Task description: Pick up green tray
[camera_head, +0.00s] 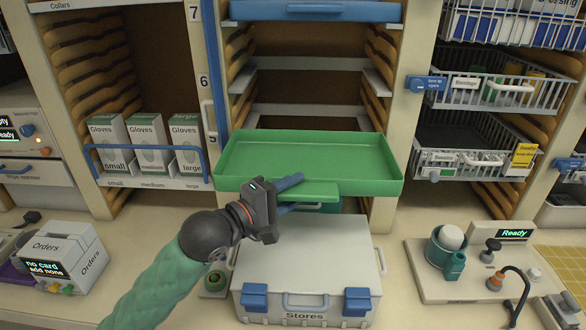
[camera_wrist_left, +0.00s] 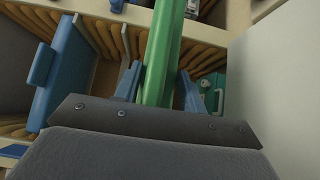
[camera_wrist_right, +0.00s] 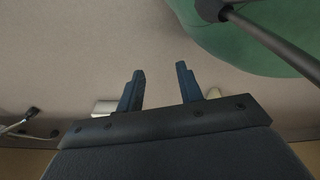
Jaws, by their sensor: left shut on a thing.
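The green tray (camera_head: 310,155) is a shallow rectangular tray. In the head view it is level, at the front of the middle cabinet bay and above the Stores case. My left gripper (camera_head: 294,194) is shut on the tray's front tab (camera_head: 322,190), with one blue finger above and one below. In the left wrist view the tray (camera_wrist_left: 162,55) appears edge-on between the left gripper's blue fingers (camera_wrist_left: 158,88). My right gripper (camera_wrist_right: 160,88) shows only in the right wrist view, its two fingers apart with nothing between them.
The grey Stores case (camera_head: 306,265) stands on the counter below the tray. A blue tray (camera_head: 315,11) sits higher in the bay. Glove boxes (camera_head: 146,140) stand left, wire baskets (camera_head: 500,90) hang right. The Orders box (camera_head: 62,255) and a Ready device (camera_head: 470,270) flank the counter.

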